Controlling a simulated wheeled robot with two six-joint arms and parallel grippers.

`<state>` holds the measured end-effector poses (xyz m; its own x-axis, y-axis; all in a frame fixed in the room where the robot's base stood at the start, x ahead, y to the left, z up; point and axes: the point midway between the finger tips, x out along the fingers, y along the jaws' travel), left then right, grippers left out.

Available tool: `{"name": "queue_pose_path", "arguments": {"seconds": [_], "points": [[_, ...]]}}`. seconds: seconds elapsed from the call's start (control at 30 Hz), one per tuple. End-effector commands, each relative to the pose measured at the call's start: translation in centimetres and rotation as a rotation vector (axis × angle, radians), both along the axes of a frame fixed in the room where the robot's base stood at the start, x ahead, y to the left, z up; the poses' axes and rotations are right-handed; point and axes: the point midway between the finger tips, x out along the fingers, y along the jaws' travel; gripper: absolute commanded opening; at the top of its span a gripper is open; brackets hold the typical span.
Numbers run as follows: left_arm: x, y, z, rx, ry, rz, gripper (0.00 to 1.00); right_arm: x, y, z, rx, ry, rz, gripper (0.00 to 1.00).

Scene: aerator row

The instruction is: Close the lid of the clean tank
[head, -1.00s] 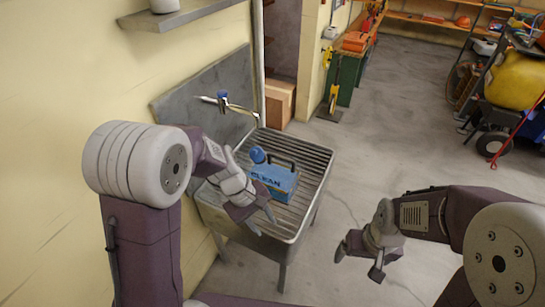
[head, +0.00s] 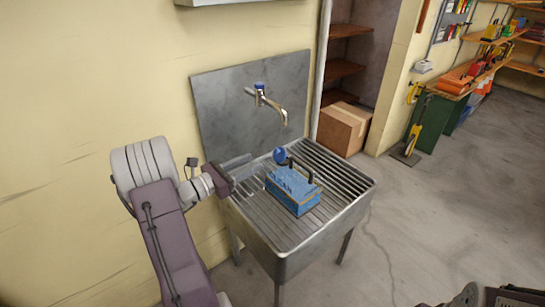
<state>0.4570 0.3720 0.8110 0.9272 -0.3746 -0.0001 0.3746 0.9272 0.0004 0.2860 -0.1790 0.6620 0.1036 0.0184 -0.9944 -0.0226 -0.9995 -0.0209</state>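The clean tank (head: 292,192) is a blue box with a dark handle and lettering, standing on the slatted top of the metal sink. Its round blue lid (head: 280,156) stands raised at the tank's back left, so the tank looks open. My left gripper (head: 228,178) is at the sink's left edge, left of the tank and apart from it. Its fingers are small and seen side on, so I cannot tell their opening. Part of my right arm shows at the bottom right edge; its fingers are out of view.
The metal sink (head: 310,243) has a grey backsplash (head: 225,105) with a tap (head: 268,100) above the tank. A cardboard box (head: 343,130) stands on the floor behind the sink.

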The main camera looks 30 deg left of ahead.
Motion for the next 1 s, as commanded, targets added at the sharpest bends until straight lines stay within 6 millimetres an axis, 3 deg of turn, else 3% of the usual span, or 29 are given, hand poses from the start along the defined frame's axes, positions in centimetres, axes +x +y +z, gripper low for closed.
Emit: {"name": "queue_pose_path", "arguments": {"seconds": [0.4,0.73,0.77,0.9,1.0], "points": [[7.1,-3.0,-0.2,0.002,-0.001,-0.004,0.38,0.0,0.0,-2.0,0.0,0.0,0.0,0.86],[7.9,-3.3,0.0,0.001,0.0,-0.002,0.38,0.0,0.0,-2.0,0.0,0.0,0.0,0.86],[7.9,-3.3,0.0,0.001,0.0,-0.002,0.36,0.0,0.0,-2.0,0.0,0.0,0.0,0.86],[7.9,-3.3,0.0,0.001,0.0,-0.003,0.0,0.0,0.0,-2.0,0.0,0.0,0.0,0.86],[7.8,-3.3,0.0,0.001,0.0,-0.003,0.0,0.0,0.0,-2.0,0.0,0.0,0.0,0.86]]}}
